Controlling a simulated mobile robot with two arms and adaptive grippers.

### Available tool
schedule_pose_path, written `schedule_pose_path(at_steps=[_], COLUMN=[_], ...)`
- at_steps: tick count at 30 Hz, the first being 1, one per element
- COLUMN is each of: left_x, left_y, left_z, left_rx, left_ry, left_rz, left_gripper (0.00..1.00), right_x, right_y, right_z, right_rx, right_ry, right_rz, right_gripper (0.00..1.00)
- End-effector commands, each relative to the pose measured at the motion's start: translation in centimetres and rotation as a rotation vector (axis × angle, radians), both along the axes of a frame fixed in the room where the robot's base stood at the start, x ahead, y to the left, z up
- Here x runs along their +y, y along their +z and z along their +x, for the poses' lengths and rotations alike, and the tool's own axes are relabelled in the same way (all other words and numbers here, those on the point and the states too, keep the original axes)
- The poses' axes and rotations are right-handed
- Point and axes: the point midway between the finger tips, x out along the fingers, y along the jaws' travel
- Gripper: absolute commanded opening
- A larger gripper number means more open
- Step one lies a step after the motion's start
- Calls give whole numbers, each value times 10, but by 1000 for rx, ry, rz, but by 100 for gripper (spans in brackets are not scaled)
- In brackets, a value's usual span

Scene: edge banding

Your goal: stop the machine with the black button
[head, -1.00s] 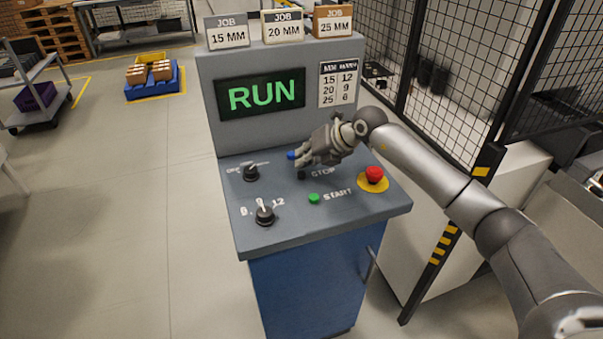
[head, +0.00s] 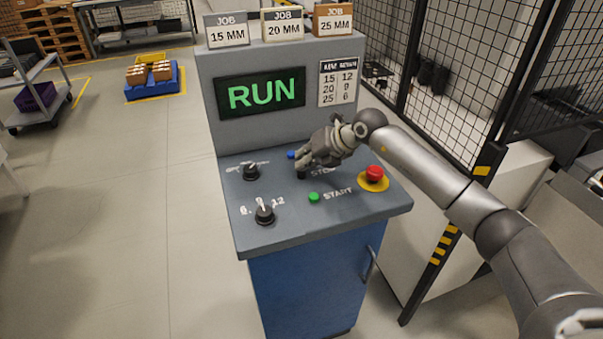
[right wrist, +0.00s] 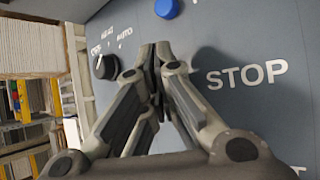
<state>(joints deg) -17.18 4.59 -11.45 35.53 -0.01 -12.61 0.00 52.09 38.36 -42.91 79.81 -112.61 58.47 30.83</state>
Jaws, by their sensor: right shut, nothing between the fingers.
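The control console (head: 330,222) has a sloped grey panel, and its screen (head: 261,94) reads RUN in green. The black button (head: 301,175) sits left of the STOP label, partly covered by my right gripper (head: 302,163). My right gripper is shut and empty, its fingertips right at or just above the black button; I cannot tell whether they touch it. In the right wrist view the closed fingertips (right wrist: 154,50) point at the panel left of the word STOP, and the black button is hidden behind the fingers. My left gripper is not in view.
Near the fingers are a blue button (head: 291,154), a green START button (head: 313,197) and a red emergency button (head: 374,174) on a yellow disc. Two black knobs (head: 251,172) (head: 265,214) sit at the left. A mesh fence (head: 460,90) stands at the right.

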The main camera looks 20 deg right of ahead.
Motion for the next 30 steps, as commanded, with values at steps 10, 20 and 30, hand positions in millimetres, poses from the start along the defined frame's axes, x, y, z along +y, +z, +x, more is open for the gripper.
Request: schedule_pose_path(at_steps=[10,20,30], left_x=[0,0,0], left_y=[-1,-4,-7], left_z=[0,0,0], left_rx=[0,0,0], left_ry=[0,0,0], left_rz=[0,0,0], left_gripper=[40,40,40], right_x=[0,0,0], right_y=[-1,-5,-10], right_z=[0,0,0], right_rx=[0,0,1], right_ry=[0,0,1], right_rz=[0,0,0], right_gripper=[0,0,0])
